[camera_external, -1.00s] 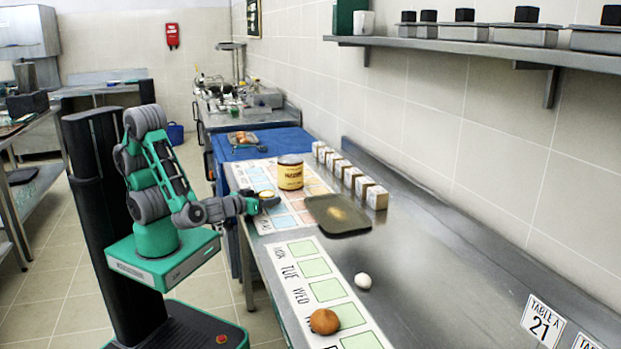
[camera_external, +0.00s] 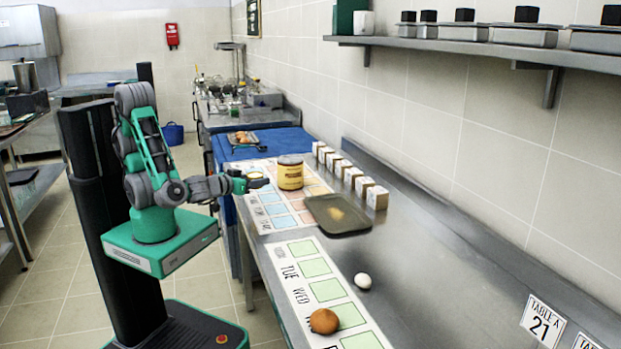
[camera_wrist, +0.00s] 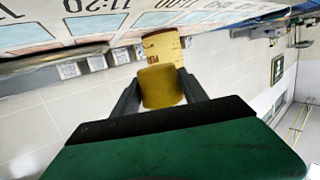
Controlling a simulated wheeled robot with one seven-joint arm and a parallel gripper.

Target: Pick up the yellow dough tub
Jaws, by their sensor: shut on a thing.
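The yellow dough tub (camera_wrist: 160,88) is a small mustard-yellow cylinder between my two fingers in the wrist view. My gripper (camera_wrist: 158,92) is shut on it, with one dark finger on each side. In the external view my gripper (camera_external: 252,182) is over the left edge of the counter, and the tub (camera_external: 259,183) shows small at its tip, partly hidden by the fingers. It appears held above the printed mat. A larger yellow tin (camera_external: 290,173) with dark lettering stands just to the right and also shows beyond the tub in the wrist view (camera_wrist: 163,46).
A dark tray (camera_external: 337,224) lies right of the tin. Several small white boxes (camera_external: 364,187) line the wall side. A white egg (camera_external: 363,281) and a brown bun (camera_external: 324,321) are nearer the camera.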

